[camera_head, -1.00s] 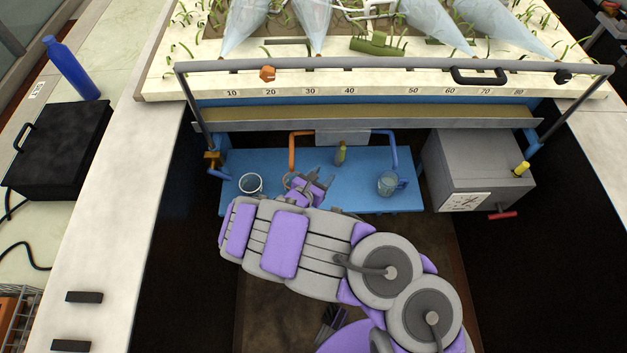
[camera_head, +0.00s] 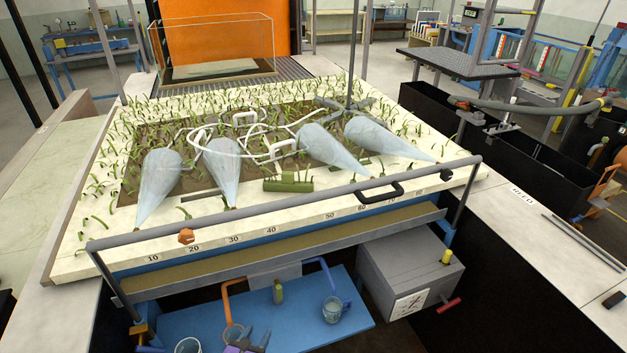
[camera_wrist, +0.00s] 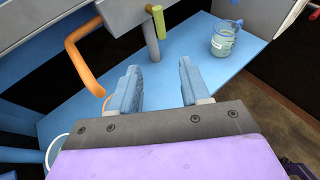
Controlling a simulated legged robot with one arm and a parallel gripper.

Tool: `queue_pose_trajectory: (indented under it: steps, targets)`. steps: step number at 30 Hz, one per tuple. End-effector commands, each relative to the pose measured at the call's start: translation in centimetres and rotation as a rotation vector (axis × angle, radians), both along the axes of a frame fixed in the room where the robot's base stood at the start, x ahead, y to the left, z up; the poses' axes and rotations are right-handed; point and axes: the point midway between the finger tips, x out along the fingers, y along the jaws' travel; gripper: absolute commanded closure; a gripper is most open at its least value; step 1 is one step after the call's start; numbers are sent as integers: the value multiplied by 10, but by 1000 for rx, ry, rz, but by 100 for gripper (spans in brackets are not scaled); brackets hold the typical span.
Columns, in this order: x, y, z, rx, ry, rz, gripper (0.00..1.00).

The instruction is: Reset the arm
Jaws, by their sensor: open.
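My gripper (camera_wrist: 161,88) is open in the wrist view, with two blue fingers apart and nothing between them. It is over the blue shelf (camera_wrist: 200,62). In the head view only a purple and grey part of my gripper (camera_head: 246,343) shows at the bottom edge, over the front of the blue shelf (camera_head: 300,325). The rest of my arm is out of the head view.
A clear mug (camera_head: 332,309) and a white-rimmed cup (camera_head: 188,345) stand on the shelf; the mug also shows in the wrist view (camera_wrist: 225,40). An orange bent pipe (camera_wrist: 82,55) is close left of my fingers. A grey box (camera_head: 410,265) stands at right.

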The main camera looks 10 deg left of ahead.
Motion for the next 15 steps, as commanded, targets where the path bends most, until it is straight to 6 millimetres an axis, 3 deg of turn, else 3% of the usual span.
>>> queue_pose_trajectory:
  steps: [5,8,12,15]
  targets:
    - [21,-15,21,29,-30,-70,54]
    - [51,-44,55,80,-79,-190,54]
    - [92,-108,117,177,-166,-418,54]
    - [110,-160,159,255,-227,-593,54]
